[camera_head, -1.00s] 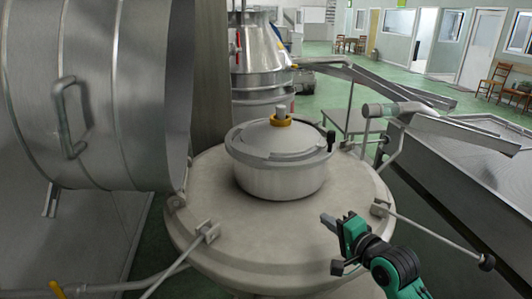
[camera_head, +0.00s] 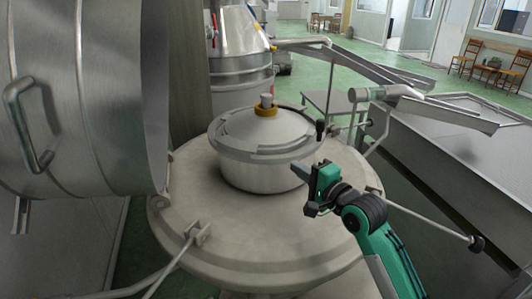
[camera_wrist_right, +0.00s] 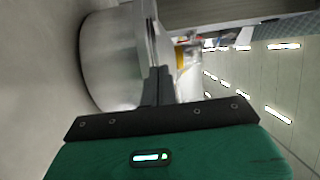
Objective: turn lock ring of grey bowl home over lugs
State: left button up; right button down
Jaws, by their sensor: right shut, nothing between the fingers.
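The grey bowl (camera_head: 262,176) stands upright on a wide round top, with a domed lid (camera_head: 265,130) on it. The lock ring (camera_head: 252,153) runs around the lid's edge; a black-knobbed handle (camera_head: 320,128) stands up at its right side. I cannot make out how the ring sits on the lugs. My right gripper (camera_head: 298,168) is shut and empty, its tips overlapping the bowl's right front edge below the ring. In the right wrist view the closed fingers (camera_wrist_right: 158,84) lie in front of the bowl (camera_wrist_right: 108,62); contact cannot be told. My left gripper is out of view.
The round top (camera_head: 215,235) is bare in front of the bowl. A large metal drum (camera_head: 95,100) stands close on the left. A clamp bracket (camera_head: 196,232) sits at the top's front left edge. A pipe (camera_head: 385,92) and a steel trough (camera_head: 460,150) lie to the right.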

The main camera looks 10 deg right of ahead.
pick_arm(q)
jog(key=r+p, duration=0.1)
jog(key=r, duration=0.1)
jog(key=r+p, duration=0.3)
jog(key=p, duration=0.1)
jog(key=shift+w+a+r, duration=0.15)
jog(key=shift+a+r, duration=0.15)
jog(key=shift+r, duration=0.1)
pick_arm(e)
jog(key=w+a, duration=0.6)
jog(key=w, duration=0.2)
jog(key=shift+a, duration=0.35)
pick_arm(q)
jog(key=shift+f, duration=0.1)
pick_arm(e)
jog(key=shift+w, duration=0.1)
